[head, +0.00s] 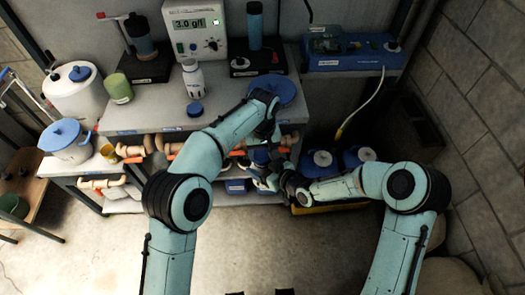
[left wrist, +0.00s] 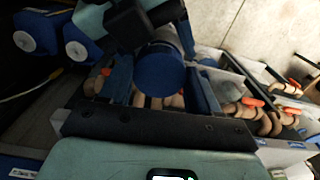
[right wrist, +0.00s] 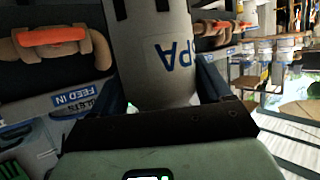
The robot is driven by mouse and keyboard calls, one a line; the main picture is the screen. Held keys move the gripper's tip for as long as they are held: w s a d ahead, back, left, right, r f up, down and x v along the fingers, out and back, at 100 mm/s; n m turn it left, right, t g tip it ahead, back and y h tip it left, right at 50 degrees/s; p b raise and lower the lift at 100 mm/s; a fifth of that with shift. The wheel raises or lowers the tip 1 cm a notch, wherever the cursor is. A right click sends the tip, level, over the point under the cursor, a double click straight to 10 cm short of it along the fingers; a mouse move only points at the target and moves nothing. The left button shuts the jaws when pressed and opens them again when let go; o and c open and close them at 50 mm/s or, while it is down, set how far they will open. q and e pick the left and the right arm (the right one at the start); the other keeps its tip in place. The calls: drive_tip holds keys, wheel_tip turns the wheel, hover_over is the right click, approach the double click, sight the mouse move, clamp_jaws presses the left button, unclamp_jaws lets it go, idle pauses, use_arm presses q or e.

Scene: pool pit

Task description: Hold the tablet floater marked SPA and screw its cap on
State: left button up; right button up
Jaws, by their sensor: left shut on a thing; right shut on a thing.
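The tablet floater marked SPA has a pale grey body (right wrist: 160,60), with blue SPA lettering upside down in the right wrist view. My right gripper (right wrist: 165,95) is shut on this body. In the left wrist view a round blue cap (left wrist: 160,75) sits between the fingers of my left gripper (left wrist: 162,85), which is shut on it. In the head view my left gripper (head: 262,158) and right gripper (head: 274,181) are close together in front of the bench, and they mostly hide the floater. Whether the cap touches the body's neck is hidden.
Pipes with orange handles (right wrist: 52,36) run close behind, under the grey bench top (head: 155,112). A white bottle (head: 193,80) and a loose blue cap (head: 195,109) stand on it. Blue-lidded containers (head: 320,160) are at the right. The floor in front (head: 240,250) is clear.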

use_arm(q)
drive_tip(key=shift+f, duration=0.4)
drive_tip(key=o, duration=1)
use_arm(e)
clamp_jaws()
use_arm(q)
drive_tip(key=shift+r, duration=2.3)
drive_tip(key=shift+c, duration=0.4)
